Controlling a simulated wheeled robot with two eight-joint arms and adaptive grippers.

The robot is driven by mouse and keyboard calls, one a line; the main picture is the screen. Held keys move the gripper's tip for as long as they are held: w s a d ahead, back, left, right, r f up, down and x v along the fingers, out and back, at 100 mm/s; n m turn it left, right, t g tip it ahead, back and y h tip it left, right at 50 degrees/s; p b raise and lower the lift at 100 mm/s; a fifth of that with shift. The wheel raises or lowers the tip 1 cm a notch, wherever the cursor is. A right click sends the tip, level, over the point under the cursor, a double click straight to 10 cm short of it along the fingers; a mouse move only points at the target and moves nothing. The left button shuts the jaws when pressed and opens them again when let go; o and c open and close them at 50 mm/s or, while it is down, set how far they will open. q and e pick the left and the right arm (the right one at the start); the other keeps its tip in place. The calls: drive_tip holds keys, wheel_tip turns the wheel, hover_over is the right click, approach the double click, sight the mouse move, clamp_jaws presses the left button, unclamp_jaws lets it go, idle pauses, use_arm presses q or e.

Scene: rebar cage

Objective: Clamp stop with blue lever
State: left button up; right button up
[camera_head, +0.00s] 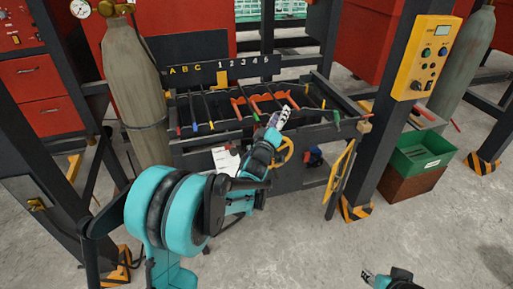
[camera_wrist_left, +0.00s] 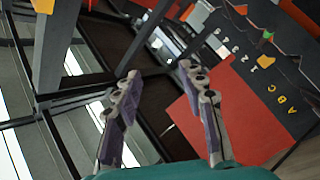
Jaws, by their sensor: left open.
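A dark rod with a blue tip (camera_head: 196,127) hangs among several rods with coloured tips at the front left of the dark rack, below the letters A B C. I cannot tell a separate stop beside it. My left gripper (camera_head: 284,115) is at the rack's front, to the right of the blue tip and apart from it. In the left wrist view its two fingers are spread with nothing between them (camera_wrist_left: 160,73). The blue tip cannot be made out there. My right gripper (camera_head: 369,276) shows only partly at the bottom edge, away from the rack.
Orange brackets (camera_head: 262,103) sit in the rack near my left gripper. A yellow wheel (camera_head: 284,151) is just below it. A grey gas cylinder (camera_head: 135,90) stands at left, a dark post (camera_head: 385,130) with a yellow control box (camera_head: 433,57) at right. A green crate (camera_head: 420,152) is beyond it.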

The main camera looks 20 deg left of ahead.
use_arm(q)
drive_tip(key=s+a+m+g+y+p, duration=0.1)
drive_tip(key=s+m+g, duration=0.3)
drive_tip(key=s, duration=1.5)
drive_tip(key=shift+a+f+g+y+p, duration=0.15)
drive_tip(key=shift+a+g+y+p, duration=0.25)
drive_tip(key=shift+g+p, duration=0.75)
drive_tip(key=shift+g+b, duration=0.25)
drive_tip(key=shift+b, duration=0.05)
